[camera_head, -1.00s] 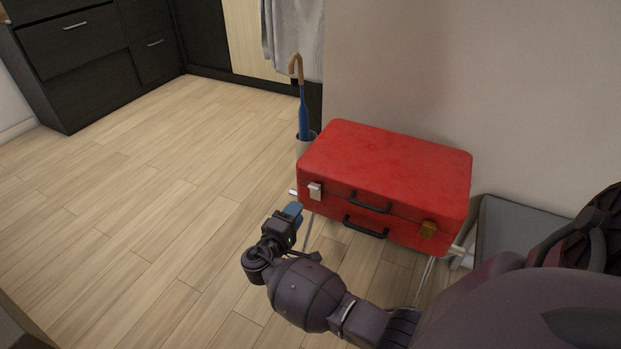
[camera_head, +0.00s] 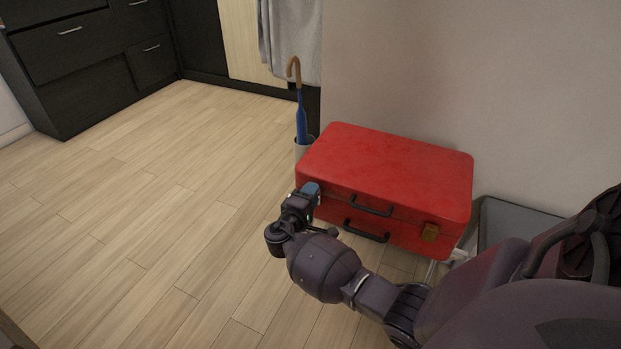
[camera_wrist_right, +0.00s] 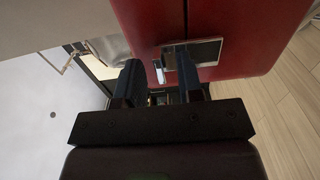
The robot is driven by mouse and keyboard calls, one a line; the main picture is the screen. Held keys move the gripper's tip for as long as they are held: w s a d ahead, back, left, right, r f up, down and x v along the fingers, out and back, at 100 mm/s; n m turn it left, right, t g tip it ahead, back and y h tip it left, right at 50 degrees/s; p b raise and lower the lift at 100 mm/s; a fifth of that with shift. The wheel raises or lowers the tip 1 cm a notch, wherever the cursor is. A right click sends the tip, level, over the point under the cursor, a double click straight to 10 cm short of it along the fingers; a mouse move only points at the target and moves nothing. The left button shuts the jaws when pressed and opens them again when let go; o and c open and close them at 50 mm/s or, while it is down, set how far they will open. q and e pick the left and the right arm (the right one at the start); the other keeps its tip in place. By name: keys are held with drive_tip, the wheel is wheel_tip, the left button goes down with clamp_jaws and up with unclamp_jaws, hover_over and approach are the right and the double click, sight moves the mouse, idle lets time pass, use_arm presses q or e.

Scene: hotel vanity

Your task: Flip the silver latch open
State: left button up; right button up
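The red suitcase (camera_head: 390,170) stands closed on a stand against the wall. Its silver latch is hidden behind my right gripper (camera_head: 309,192) in the head view. In the right wrist view the silver latch (camera_wrist_right: 207,51) shows as a shiny plate on the red case front, partly covered by a finger. My right gripper (camera_wrist_right: 158,72) is open there, its two dark fingers apart at the latch. A small bright piece shows between the fingers; I cannot tell whether they touch it. My left gripper is not in view.
A gold latch (camera_head: 430,232) is on the suitcase's right front, with black handles (camera_head: 371,206) between the latches. A blue umbrella (camera_head: 301,118) stands in a holder behind the case's left corner. A grey bin (camera_head: 512,222) is at right. The floor at left is clear.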

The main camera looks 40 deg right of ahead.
clamp_jaws()
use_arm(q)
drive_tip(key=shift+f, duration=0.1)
use_arm(e)
drive_tip(key=shift+f, duration=0.1)
